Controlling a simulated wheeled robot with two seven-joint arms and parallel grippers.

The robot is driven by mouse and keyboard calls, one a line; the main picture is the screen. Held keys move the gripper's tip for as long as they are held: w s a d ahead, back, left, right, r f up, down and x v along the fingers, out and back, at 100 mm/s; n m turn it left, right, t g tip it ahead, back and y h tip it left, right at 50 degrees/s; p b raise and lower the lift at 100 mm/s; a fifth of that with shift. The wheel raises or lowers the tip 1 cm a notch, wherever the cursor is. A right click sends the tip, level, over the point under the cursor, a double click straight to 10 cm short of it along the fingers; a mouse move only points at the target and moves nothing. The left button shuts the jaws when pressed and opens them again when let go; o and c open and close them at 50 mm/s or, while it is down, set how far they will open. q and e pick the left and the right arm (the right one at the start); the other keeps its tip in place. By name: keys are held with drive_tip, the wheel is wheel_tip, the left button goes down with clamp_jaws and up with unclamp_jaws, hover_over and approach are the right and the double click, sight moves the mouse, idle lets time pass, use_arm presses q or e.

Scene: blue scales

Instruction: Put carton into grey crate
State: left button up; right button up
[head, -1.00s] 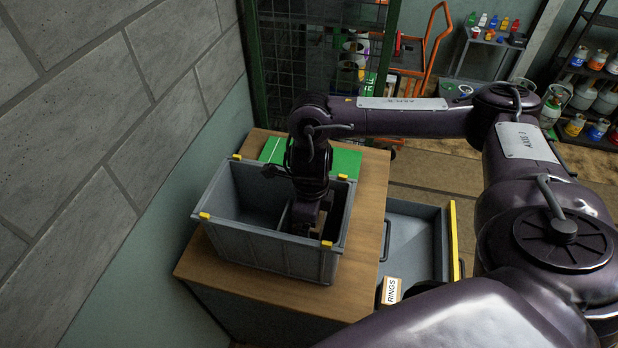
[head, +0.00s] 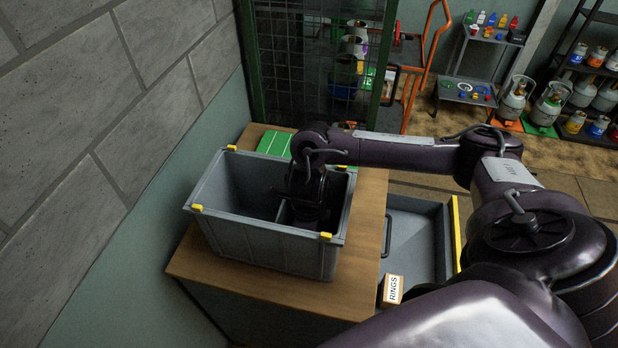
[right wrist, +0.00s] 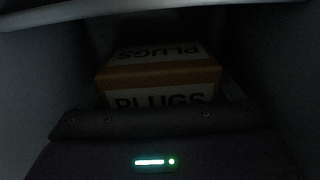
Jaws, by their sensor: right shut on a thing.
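The grey crate (head: 262,243), open at the top with yellow corner clips, stands on a wooden cabinet top. My right gripper (head: 304,212) reaches down inside its right part; its fingertips are hidden in the head view. In the dark right wrist view, the gripper (right wrist: 160,128) is shut on a white and orange carton marked PLUGS (right wrist: 160,80), with grey walls on both sides. I cannot tell whether the carton touches the crate floor. My left gripper is out of view.
The wooden cabinet top (head: 358,265) is bare right of the crate. A green case (head: 274,143) lies behind it. An open grey drawer (head: 415,240) with a yellow edge holds a RINGS carton (head: 393,290). A grey wall (head: 75,120) is close on the left.

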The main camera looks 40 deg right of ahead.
drive_tip(key=shift+f, duration=0.15)
drive_tip(key=o, duration=1.1)
drive_tip(key=shift+r, duration=0.35)
wheel_tip(320, 180, up, 12)
drive_tip(key=p, duration=0.4)
drive_tip(key=shift+f, duration=0.2)
drive_tip(key=shift+a, duration=0.1)
